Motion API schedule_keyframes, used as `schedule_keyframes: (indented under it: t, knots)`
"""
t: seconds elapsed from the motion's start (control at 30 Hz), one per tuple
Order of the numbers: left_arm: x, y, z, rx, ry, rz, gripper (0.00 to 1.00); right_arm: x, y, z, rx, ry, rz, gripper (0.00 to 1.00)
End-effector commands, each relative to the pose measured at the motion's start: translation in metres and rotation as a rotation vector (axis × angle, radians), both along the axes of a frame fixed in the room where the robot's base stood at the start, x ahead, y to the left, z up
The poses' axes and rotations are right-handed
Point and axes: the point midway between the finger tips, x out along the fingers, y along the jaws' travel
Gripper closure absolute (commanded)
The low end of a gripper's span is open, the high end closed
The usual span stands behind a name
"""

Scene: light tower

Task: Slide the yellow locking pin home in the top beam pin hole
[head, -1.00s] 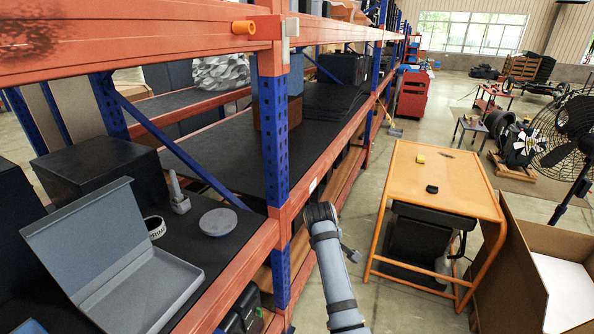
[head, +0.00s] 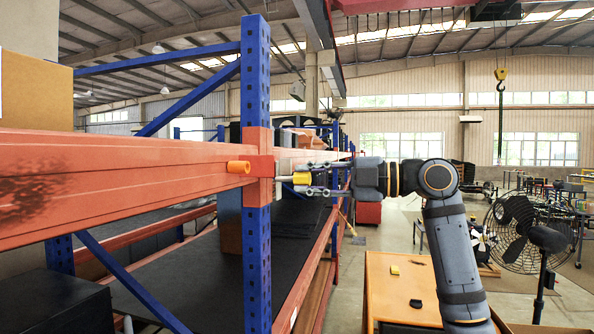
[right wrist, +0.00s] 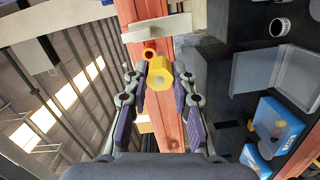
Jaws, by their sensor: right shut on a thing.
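The yellow locking pin (head: 301,179) is in my right gripper (head: 312,180), to the right of the blue upright at top beam height. In the right wrist view the yellow pin (right wrist: 159,76) sits between the two fingers (right wrist: 158,88), its round end facing the camera. The pin appears apart from the beam connector. I cannot make out the pin hole itself. My left gripper is out of view.
The blue upright (head: 256,90) stands left of my right gripper. A cardboard box (head: 36,92) rests on the beam at far left. A dark shelf (head: 185,262) lies below. An orange table (head: 390,282) and a fan (head: 525,232) stand at the right.

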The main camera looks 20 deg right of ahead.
Motion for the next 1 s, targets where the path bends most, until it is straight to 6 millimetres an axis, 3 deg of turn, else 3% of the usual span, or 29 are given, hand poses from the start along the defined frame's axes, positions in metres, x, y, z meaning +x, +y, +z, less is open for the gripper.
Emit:
schedule_keyframes:
  t: [0.17, 0.6, 1.0]
  knots:
    - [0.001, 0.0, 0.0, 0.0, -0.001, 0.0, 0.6, -0.015, 0.004, 0.021, 0.03, -0.022, 0.038, 1.0]
    - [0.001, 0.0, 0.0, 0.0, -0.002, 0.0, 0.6, -0.017, 0.003, 0.022, 0.049, 0.005, 0.037, 1.0]
    - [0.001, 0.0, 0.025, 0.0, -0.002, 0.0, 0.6, 0.005, 0.035, 0.024, 0.048, 0.005, 0.04, 1.0]
